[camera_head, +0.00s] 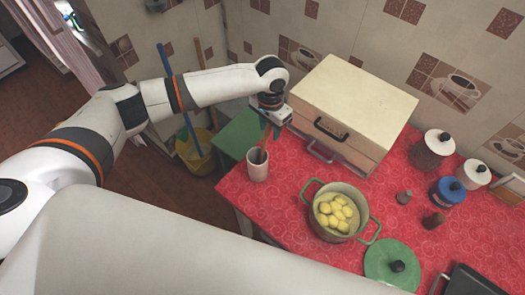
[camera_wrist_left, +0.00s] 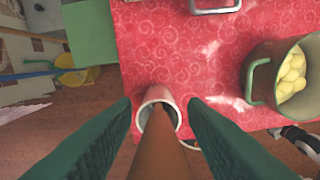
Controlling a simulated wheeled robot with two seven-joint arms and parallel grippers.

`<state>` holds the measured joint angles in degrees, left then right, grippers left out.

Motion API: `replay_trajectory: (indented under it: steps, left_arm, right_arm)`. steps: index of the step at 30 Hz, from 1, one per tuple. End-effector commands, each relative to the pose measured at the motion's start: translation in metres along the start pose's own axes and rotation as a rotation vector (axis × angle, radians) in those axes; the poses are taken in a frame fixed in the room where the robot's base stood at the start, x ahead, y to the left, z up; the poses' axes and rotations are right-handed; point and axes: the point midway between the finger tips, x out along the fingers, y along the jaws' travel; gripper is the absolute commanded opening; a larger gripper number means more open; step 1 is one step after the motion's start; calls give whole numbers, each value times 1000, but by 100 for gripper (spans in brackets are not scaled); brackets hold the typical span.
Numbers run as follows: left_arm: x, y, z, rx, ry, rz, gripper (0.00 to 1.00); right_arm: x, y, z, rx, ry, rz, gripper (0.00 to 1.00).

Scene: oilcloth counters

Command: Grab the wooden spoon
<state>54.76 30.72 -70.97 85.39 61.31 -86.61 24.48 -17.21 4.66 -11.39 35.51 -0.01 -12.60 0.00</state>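The wooden spoon (camera_wrist_left: 160,150) stands in a white cup (camera_head: 257,170) near the left edge of the red counter. In the left wrist view its brown handle rises from the cup (camera_wrist_left: 168,92) toward the camera. My left gripper (camera_head: 270,129) is above the cup, pointing down. Its green fingers (camera_wrist_left: 160,101) are open on either side of the handle, with a gap visible on both sides. The spoon's lower end is hidden in the cup.
A green-handled pot (camera_head: 318,227) of potatoes stands right of the cup. A wooden box (camera_head: 355,93) with drawer handles stands behind. Several jars (camera_head: 432,152) and a green lid (camera_head: 378,262) are farther right. A yellow bucket (camera_head: 196,158) is on the floor at left.

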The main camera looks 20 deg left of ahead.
Motion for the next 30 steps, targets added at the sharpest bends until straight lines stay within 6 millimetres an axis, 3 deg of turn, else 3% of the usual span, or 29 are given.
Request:
replay_trajectory:
  steps: [1,7,20,26,30]
  left_arm:
    - [0,0,0,0,0,0,31]
    - [0,0,0,0,0,-1,0]
    - [-4,-1,1,0,-3,-2,0]
    - [-22,-1,1,1,-4,-2,0]
    - [-45,-1,1,1,-5,-1,0]
  right_arm:
    - [0,0,0,0,0,0,50]
    - [0,0,0,0,0,0,50]
    - [1,1,0,-1,-1,1,50]
    - [6,2,0,-1,-1,2,50]
    - [12,2,0,-1,-1,3,50]
